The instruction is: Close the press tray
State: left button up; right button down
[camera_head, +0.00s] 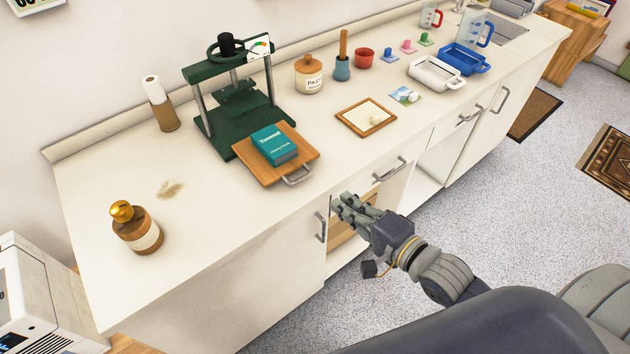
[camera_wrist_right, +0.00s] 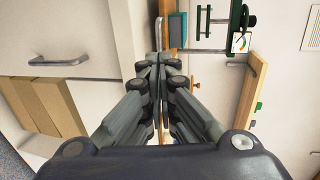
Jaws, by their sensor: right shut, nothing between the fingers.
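A dark green press (camera_head: 232,100) stands on the counter at the back left. Its wooden tray (camera_head: 252,170) sticks out toward the counter's front edge, with a metal handle (camera_head: 298,178) on its front. A teal book (camera_head: 274,145) lies on the tray. My right gripper (camera_head: 342,203) is shut and empty, in front of the counter, to the right of and apart from the tray handle. In the right wrist view, the shut fingers (camera_wrist_right: 158,62) point toward the tray side, with the handle (camera_wrist_right: 158,30) just beyond them. My left gripper is not in view.
A brown bottle (camera_head: 135,228) and a paper-towel-like roll (camera_head: 158,103) stand left of the press. A framed wooden board (camera_head: 366,118), a jar (camera_head: 309,75) and a white tray (camera_head: 436,75) lie to the right. A cabinet below the counter (camera_head: 350,235) stands open.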

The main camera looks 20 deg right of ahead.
aim_at(275, 140)
jog(key=p+x, duration=0.1)
jog(key=x, duration=0.9)
jog(key=shift+a, duration=0.1)
jog(key=shift+w, duration=0.1)
jog(key=shift+w+a, duration=0.2)
jog(key=shift+w, duration=0.3)
jog(key=r+x, duration=0.1)
jog(key=x, duration=0.4)
jog(key=r+b+x, duration=0.1)
jog(key=x, duration=0.4)
jog(key=r+x, duration=0.1)
jog(key=x, duration=0.3)
jog(key=shift+w+a, duration=0.1)
jog(key=shift+w, duration=0.7)
jog(key=shift+r, duration=0.25)
jog(key=shift+r, duration=0.1)
